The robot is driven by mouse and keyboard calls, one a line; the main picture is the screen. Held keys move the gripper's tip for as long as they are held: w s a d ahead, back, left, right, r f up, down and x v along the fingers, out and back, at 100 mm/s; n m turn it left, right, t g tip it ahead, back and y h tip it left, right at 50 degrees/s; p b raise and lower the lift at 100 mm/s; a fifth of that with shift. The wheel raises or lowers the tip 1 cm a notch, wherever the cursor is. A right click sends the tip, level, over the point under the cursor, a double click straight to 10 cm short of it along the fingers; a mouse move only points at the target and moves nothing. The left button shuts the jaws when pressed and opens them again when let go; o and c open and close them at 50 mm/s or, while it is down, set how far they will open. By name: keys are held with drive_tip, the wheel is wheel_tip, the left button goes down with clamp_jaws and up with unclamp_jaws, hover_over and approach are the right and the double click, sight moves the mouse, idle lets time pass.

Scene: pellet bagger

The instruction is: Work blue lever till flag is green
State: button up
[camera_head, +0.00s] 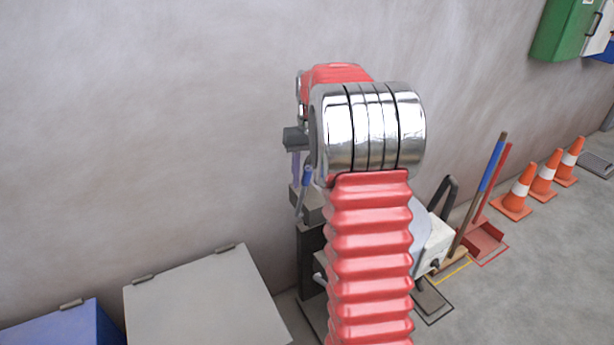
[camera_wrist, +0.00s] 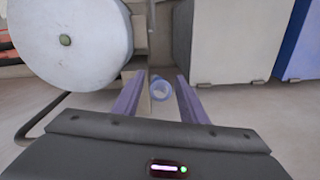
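The blue lever (camera_head: 307,178) stands tilted on the machine, left of my red and silver arm in the head view. In the wrist view its round blue end (camera_wrist: 162,90) shows between the two purple fingers of my gripper (camera_wrist: 160,80), with a gap on each side. My gripper is open and holds nothing. In the head view my gripper (camera_head: 295,165) points down just above and left of the lever's top. I see no flag in either view; much of the machine is hidden behind my arm.
A white reel (camera_wrist: 70,45) is at the upper left of the wrist view. A grey box (camera_head: 205,300) and a blue box (camera_head: 65,328) stand along the wall. A broom (camera_head: 480,190), a red dustpan (camera_head: 483,240) and several cones (camera_head: 518,190) stand on the right.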

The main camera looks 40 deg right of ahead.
drive_tip(key=shift+c, duration=0.3)
clamp_jaws()
